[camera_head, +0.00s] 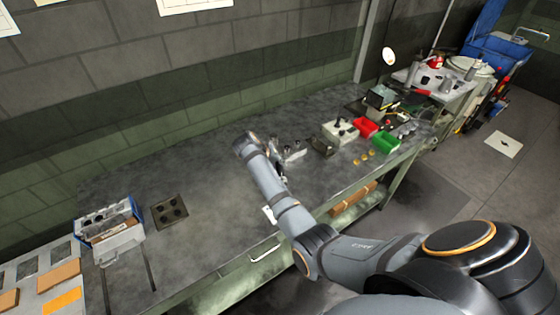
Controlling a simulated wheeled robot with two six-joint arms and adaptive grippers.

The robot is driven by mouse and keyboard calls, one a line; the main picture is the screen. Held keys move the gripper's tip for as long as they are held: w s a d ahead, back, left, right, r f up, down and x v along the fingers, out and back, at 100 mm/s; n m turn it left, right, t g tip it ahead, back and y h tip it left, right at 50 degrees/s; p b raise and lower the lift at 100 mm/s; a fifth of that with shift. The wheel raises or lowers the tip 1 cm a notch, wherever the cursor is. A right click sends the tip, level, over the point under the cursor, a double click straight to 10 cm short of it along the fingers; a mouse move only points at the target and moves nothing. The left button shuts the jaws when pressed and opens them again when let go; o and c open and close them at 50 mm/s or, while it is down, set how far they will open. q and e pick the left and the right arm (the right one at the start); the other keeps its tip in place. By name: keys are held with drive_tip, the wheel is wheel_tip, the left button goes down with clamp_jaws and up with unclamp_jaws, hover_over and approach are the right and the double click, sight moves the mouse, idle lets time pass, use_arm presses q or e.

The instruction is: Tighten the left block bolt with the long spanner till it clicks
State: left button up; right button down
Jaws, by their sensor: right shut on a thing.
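My right arm reaches in from the lower right over the grey workbench (215,190). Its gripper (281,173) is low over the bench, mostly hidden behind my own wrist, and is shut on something. What it holds is too hidden and small to make out; I cannot pick out the long spanner. Just right of the gripper a small light-grey metal block (294,152) with small upright parts sits on the bench. I cannot tell which part is the left bolt, or whether anything touches it. My left gripper is not in view.
Right of the block stand a dark box (322,146), a white box (340,132), a red bin (365,127) and a green bin (385,143). At the left are a plate with holes (170,211) and an open toolbox (112,242). The bench between is mostly clear.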

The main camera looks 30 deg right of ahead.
drive_tip(key=shift+w+d+f, duration=0.1)
drive_tip(key=shift+d+f, duration=0.1)
drive_tip(key=shift+f, duration=0.15)
drive_tip(key=b+x, duration=0.2)
drive_tip(key=shift+f, duration=0.4)
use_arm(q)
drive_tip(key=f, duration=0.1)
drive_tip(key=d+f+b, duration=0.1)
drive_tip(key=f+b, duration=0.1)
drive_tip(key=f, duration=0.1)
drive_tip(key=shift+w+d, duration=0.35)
use_arm(e)
drive_tip(key=shift+a+f, duration=0.15)
drive_tip(key=shift+f, duration=0.5)
use_arm(q)
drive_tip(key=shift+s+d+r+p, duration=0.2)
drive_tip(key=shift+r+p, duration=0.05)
drive_tip(key=shift+p, duration=0.1)
use_arm(e)
drive_tip(key=shift+r, duration=0.1)
use_arm(q)
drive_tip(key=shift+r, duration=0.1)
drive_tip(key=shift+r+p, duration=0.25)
drive_tip(key=shift+p, duration=0.1)
